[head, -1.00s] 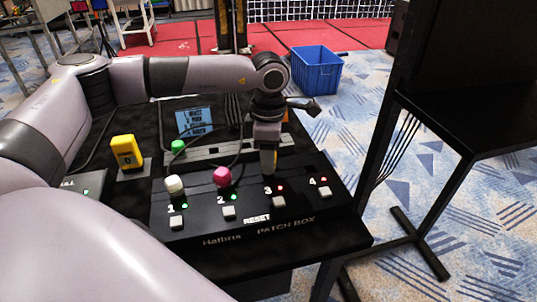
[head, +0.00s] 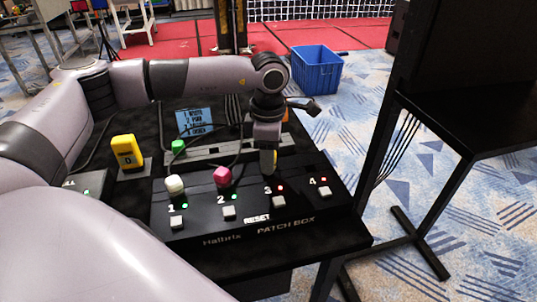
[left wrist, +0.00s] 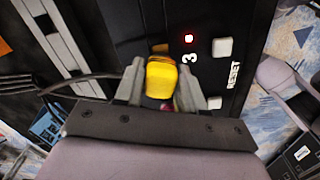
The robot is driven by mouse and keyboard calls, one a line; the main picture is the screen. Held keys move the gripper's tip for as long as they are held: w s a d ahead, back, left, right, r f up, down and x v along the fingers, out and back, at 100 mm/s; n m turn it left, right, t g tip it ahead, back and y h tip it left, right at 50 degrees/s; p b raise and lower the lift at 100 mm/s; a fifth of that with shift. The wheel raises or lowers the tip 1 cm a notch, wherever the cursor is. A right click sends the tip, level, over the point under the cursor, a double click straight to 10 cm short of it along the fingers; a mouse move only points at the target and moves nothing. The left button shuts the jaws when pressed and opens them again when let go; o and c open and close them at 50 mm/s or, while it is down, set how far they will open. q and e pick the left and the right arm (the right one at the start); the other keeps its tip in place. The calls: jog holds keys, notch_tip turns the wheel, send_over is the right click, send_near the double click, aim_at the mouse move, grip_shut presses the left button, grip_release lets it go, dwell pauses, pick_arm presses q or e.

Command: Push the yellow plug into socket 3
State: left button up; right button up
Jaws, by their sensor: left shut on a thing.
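My left gripper (head: 268,165) is shut on the yellow plug (left wrist: 161,78), right over socket 3 of the black patch box (head: 300,232). Only a narrow strip of the plug shows in the head view. The plug and fingers hide the socket hole, so I cannot tell how deep the plug sits. The light by socket 3 (head: 280,188) is red, also in the left wrist view (left wrist: 188,38). A white plug (head: 175,184) stands at socket 1 and a pink plug (head: 222,176) at socket 2, both with green lights. Socket 4 has a red light (head: 323,180). My right gripper is not in view.
A green plug (head: 178,146) stands at the rack (head: 207,154) behind the box. A yellow device (head: 127,151) stands at the left and a blue card (head: 194,123) at the back. Cables run behind the gripper. A black frame (head: 370,160) rises at the right.

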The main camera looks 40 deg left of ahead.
pick_arm(q)
jog(key=shift+f+b, duration=0.4)
jog(key=shift+f, duration=0.2)
jog(key=shift+f+b, duration=0.6)
jog(key=shift+f, duration=0.3)
jog(key=o, duration=1.7)
jog(key=shift+r, duration=0.15)
jog(key=shift+r+p, duration=0.9)
jog(key=shift+r, duration=0.15)
jog(key=shift+r+p, duration=1.7)
jog(key=shift+r, duration=0.7)
